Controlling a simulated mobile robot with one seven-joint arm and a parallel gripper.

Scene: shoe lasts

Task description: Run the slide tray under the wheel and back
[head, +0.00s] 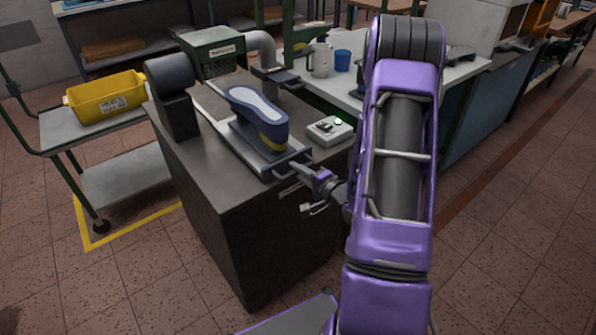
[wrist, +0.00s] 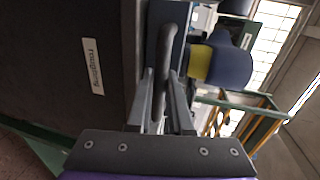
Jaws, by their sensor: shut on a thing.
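The slide tray (head: 285,161) is a dark grey plate at the front end of a pale rail on a bench machine. A blue shoe (head: 264,122) with a pale sole facing up and a yellow band is mounted on it. The wheel (head: 170,74) is a dark drum on a post at the back left, apart from the shoe. My gripper (head: 312,171) is at the tray's front edge. In the wrist view my gripper (wrist: 163,74) is shut on the tray's bar handle (wrist: 168,45). The shoe (wrist: 228,66) shows beyond the handle.
A control box (head: 330,130) with a green light sits right of the tray on the machine top (head: 222,165). A trolley (head: 118,172) with a yellow bin (head: 106,97) stands at left. A bench (head: 350,103) with a blue cup (head: 342,60) stands behind.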

